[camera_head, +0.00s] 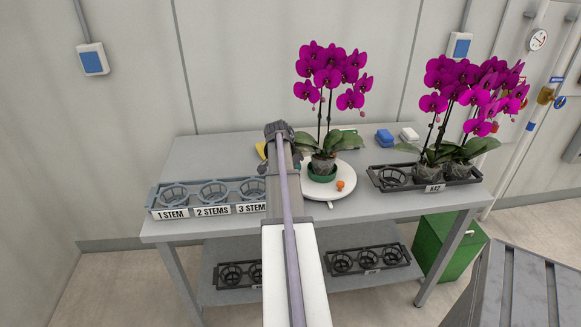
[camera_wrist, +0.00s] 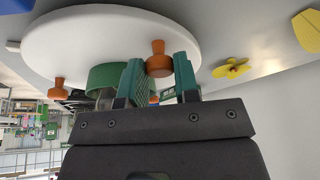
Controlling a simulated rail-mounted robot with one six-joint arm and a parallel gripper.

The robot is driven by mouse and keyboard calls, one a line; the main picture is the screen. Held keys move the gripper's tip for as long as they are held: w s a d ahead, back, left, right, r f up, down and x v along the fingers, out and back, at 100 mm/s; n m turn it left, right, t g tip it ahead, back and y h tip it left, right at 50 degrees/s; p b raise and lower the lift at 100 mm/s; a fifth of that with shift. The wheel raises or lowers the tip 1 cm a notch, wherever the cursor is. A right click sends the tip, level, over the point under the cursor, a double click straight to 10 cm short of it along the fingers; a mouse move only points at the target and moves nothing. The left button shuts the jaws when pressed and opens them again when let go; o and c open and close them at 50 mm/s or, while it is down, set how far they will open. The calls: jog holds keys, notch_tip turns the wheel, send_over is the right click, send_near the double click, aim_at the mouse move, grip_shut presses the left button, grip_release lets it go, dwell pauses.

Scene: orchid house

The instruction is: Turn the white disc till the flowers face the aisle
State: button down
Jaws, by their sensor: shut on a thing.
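The white disc (camera_head: 343,208) lies on the bench, with a potted orchid with magenta flowers (camera_head: 330,68) in a green pot (camera_head: 322,174) standing on it. An orange knob (camera_head: 340,185) shows on the disc's near side. In the head view my arm hides the fingers and this knob. The flowers look turned broadly toward the head camera.
A rack (camera_head: 208,209) labelled 1 STEM, 2 STEMS, 3 STEMS stands left of my arm. A black tray (camera_head: 405,187) with potted orchids stands right of the disc. Blue and white blocks (camera_head: 384,137) lie behind. A yellow flower-shaped piece (camera_wrist: 232,68) lies near my gripper.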

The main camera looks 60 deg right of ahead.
jog(key=c, duration=0.9)
grip_release()
jog(key=shift+o, duration=0.2)
jog(key=p+v, duration=1)
jog(key=shift+r, duration=0.4)
